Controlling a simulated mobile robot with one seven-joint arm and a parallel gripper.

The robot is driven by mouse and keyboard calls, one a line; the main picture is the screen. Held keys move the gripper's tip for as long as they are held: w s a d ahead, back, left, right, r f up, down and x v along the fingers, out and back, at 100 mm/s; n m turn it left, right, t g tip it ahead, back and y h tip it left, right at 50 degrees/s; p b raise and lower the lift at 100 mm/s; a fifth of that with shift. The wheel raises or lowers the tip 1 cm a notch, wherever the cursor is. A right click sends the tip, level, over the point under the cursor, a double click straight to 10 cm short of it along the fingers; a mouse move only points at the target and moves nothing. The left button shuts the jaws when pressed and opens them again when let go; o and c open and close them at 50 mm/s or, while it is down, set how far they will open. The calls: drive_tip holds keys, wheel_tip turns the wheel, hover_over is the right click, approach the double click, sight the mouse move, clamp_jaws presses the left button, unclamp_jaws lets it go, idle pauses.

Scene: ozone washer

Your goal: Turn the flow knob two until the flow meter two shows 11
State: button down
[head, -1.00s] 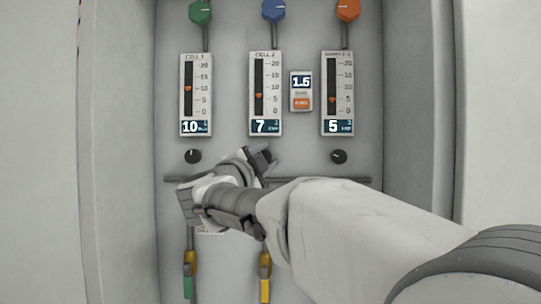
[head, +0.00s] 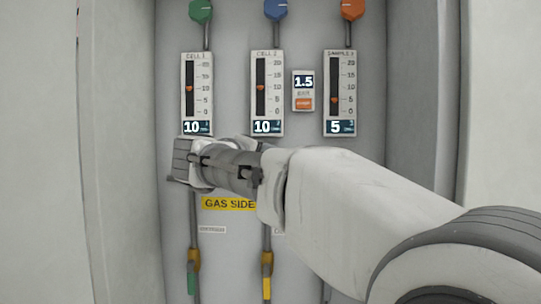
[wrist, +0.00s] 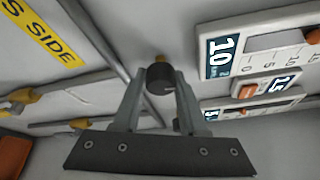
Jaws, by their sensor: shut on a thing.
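Flow meter two (head: 267,94), the middle column marked CELL 2, reads 10 on its display. Its orange marker sits near the middle of the scale. In the wrist view, flow knob two (wrist: 160,79) is a small black knob with a light mark, between the two fingers of my gripper (wrist: 161,88), which is shut on it. In the head view my wrist and hand (head: 207,163) cover the knob and the fingers. The meter's 10 display also shows in the wrist view (wrist: 221,57).
Flow meter one (head: 197,94) reads 10 and flow meter three (head: 340,94) reads 5. A small device (head: 303,90) between meters two and three reads 1.5. Knobs one and three are hidden in the head view.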

drive_tip(key=shift+r+m, duration=0.1)
drive_tip(key=shift+m, duration=0.4)
drive_tip(key=shift+c, duration=2.4)
unclamp_jaws()
drive_tip(key=shift+s, duration=0.1)
drive_tip(key=b+v, duration=0.1)
drive_tip(key=v, duration=1.6)
drive_tip(key=shift+r+b, duration=0.4)
drive_tip(key=shift+r, duration=0.05)
